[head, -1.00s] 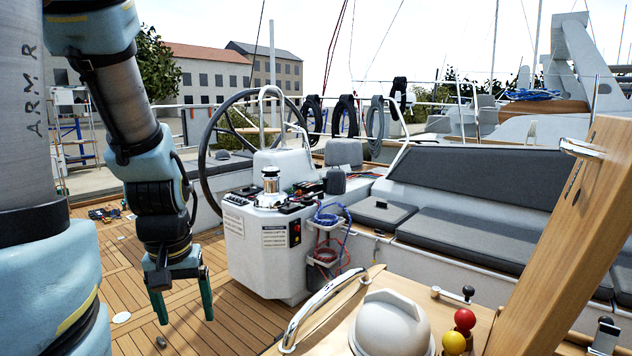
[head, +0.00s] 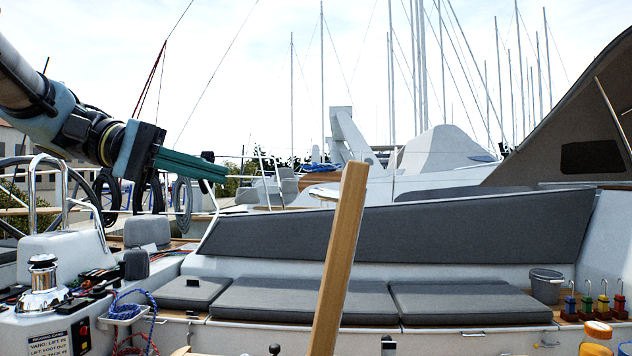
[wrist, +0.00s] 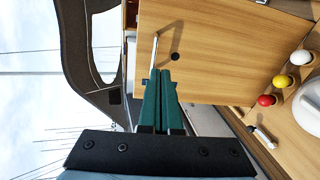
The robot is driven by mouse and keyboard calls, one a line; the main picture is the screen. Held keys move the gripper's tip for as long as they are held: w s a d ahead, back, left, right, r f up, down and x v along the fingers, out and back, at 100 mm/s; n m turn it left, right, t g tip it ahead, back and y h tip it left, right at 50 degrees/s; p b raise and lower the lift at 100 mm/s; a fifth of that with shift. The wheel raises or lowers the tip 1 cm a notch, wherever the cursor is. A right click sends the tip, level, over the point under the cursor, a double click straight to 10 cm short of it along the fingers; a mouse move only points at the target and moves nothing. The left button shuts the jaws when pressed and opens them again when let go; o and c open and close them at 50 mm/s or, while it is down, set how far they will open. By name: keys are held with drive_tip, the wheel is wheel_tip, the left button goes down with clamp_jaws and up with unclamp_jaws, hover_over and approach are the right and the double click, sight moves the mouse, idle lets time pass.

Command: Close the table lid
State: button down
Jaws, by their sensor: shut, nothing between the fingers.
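The table lid (head: 340,255) is a light wooden board standing up, seen nearly edge-on in the head view and leaning slightly right at its top. In the wrist view its broad face (wrist: 225,45) shows, with a metal bar handle and a dark round knob (wrist: 175,57). My gripper (head: 222,171) has green fingers pressed together, level and pointing right, left of the lid's upper end in the head view. In the wrist view the gripper's closed fingertips (wrist: 165,74) overlap the lid face near the handle; I cannot tell whether they touch it.
Grey bench cushions (head: 290,297) lie behind. A steering console (head: 40,330) with a winch stands at left.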

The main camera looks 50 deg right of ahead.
drive_tip(key=shift+m+g, duration=0.6)
drive_tip(key=shift+m, duration=0.1)
drive_tip(key=shift+s+a+r+p+x, duration=0.15)
drive_tip(key=shift+r+p+x, duration=0.65)
drive_tip(key=shift+x, duration=1.7)
drive_tip(key=shift+s+a+r+p+x, duration=0.1)
drive_tip(key=shift+s+r+p+x, duration=0.1)
drive_tip(key=shift+p+x, duration=1.75)
drive_tip(key=shift+s+a+r+p+x, duration=0.15)
drive_tip(key=shift+r+p+x, duration=0.3)
drive_tip(key=shift+x, duration=2.65)
